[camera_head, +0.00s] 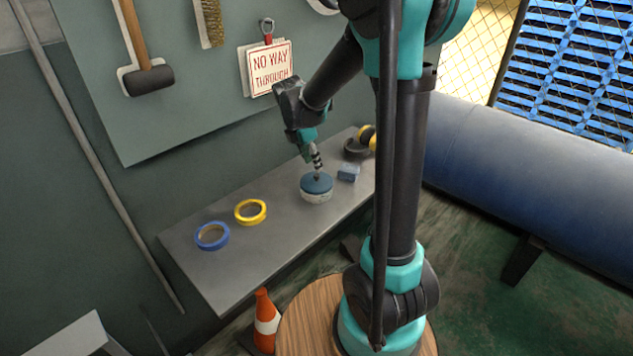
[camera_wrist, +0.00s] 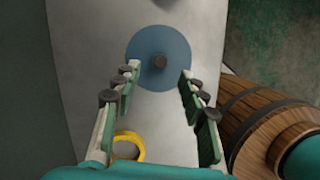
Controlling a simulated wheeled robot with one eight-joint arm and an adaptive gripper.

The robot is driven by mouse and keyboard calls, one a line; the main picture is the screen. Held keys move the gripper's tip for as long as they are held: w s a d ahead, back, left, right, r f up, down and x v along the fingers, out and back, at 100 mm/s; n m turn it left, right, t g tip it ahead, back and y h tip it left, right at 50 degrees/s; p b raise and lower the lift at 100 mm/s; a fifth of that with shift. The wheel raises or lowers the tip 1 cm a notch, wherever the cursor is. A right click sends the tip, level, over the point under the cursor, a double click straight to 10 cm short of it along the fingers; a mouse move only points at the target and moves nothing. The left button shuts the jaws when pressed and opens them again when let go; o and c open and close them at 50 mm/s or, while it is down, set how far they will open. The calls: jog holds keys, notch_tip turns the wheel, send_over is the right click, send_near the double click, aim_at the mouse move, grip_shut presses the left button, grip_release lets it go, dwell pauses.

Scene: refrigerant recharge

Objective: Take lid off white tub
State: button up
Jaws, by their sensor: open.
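The white tub (camera_head: 316,196) stands on the grey shelf, with a round blue lid (camera_head: 316,182) on top. My gripper (camera_head: 317,164) is above the lid, pointing down. In the wrist view my gripper (camera_wrist: 158,82) is open, its two fingers on either side with nothing between them. The tub's wall is hidden below the lid in the wrist view.
On the grey shelf (camera_head: 190,260), a blue block (camera_head: 348,172) and dark-and-yellow earmuffs (camera_head: 357,146) are close right of the tub. Yellow tape (camera_head: 250,211) and blue tape (camera_head: 212,236) lie left. A pegboard wall with a hanging sign (camera_head: 270,68) is behind.

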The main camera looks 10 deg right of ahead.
aim_at(316, 175)
jog(key=shift+x, duration=2.8)
jog(key=shift+c, duration=0.6)
grip_shut()
